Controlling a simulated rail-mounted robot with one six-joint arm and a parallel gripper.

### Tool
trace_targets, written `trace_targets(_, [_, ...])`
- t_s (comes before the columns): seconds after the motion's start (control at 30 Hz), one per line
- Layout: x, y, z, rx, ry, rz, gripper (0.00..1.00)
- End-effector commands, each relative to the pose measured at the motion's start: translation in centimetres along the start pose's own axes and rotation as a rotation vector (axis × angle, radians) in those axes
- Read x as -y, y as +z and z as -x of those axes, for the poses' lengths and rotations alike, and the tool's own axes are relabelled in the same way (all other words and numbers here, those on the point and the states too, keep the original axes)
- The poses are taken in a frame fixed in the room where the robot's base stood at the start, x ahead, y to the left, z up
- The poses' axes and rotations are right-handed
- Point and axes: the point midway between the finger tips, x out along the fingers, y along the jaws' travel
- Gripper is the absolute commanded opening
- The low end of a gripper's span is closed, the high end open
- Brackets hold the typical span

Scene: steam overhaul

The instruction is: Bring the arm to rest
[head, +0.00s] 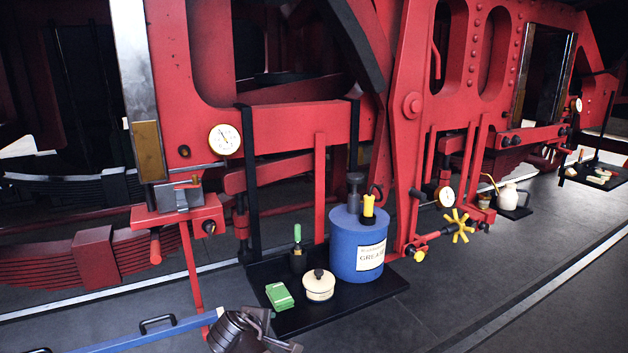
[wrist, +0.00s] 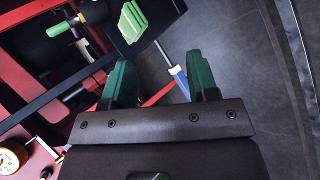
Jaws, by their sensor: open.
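My gripper (wrist: 158,78) shows in the wrist view with its two green fingers spread apart and nothing between them. In the head view, a dark grey part of my arm shows at the bottom edge, in front of the black tray (head: 300,319). The fingers themselves are hard to make out there. The gripper is clear of the green blocks (head: 279,296) on the tray, which also show at the top of the wrist view (wrist: 132,20).
The tray holds a blue grease drum (head: 356,250), a cream round tin (head: 319,286) and a green-handled brush (head: 297,248). A blue bar (head: 150,335) lies low at left. The red locomotive frame (head: 300,125) stands behind.

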Motion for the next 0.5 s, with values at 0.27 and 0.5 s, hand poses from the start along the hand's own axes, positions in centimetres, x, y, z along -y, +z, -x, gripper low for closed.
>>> trace_targets(0.27, [9.0,23.6,-0.3,0.459,-0.733,-1.114,0.54])
trace_targets(0.5, [8.2,31.1,-1.7,0.523,-0.728,-1.303,0.54])
